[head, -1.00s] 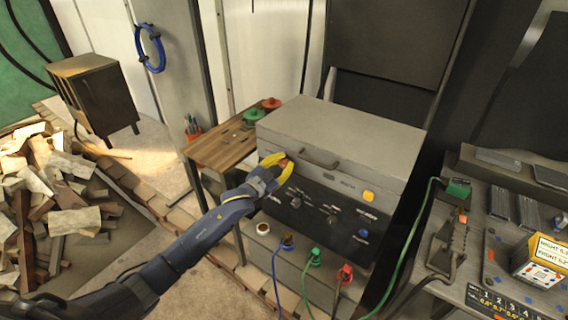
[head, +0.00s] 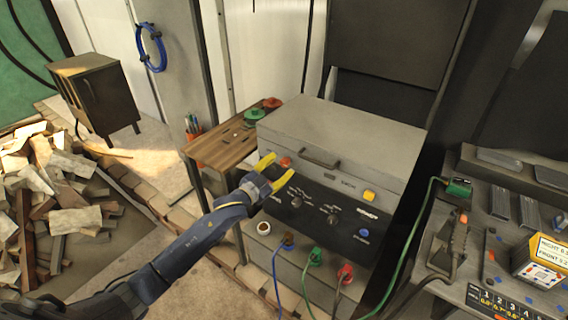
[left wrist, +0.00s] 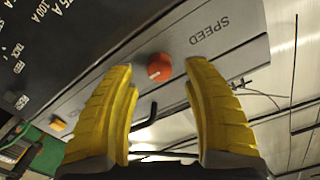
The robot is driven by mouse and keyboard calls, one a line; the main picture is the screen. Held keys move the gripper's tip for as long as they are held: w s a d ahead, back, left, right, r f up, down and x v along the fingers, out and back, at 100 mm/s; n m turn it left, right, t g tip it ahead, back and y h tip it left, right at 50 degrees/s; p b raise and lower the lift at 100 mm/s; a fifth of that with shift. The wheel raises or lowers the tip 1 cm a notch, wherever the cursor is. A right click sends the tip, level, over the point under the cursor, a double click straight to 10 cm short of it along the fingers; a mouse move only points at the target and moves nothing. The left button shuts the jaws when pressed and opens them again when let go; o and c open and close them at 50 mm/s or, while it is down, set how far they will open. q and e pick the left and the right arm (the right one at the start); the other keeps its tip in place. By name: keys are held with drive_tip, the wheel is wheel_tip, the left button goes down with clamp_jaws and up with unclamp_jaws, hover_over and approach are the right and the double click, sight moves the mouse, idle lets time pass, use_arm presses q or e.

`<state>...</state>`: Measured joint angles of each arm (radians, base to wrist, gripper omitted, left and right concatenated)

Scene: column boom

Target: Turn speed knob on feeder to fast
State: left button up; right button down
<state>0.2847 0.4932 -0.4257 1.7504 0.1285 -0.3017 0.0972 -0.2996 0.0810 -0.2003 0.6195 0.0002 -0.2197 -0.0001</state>
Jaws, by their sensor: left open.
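The feeder (head: 340,133) is a grey box with a handle on its front. Its speed knob (head: 285,162) is small, round and orange-red, at the left end of the front's upper strip. In the left wrist view the knob (left wrist: 159,67) shows a short pale mark beside the printed word SPEED. My left gripper (head: 284,168) has yellow fingers spread apart, with the knob between and beyond the tips. In the left wrist view a gap shows on both sides of the knob, so neither finger touches it. My right gripper is not in view.
A yellow button (head: 369,196) sits at the right of the same strip. A black panel (head: 325,215) with several knobs lies below, above plugged cables. A wooden side table (head: 218,147) stands left of the feeder. A workbench (head: 500,262) stands at right.

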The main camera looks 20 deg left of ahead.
use_arm(q)
drive_tip(key=v, duration=0.8)
drive_tip(key=shift+s, duration=0.3)
drive_tip(key=shift+a+r, duration=0.1)
drive_tip(key=shift+r, duration=0.05)
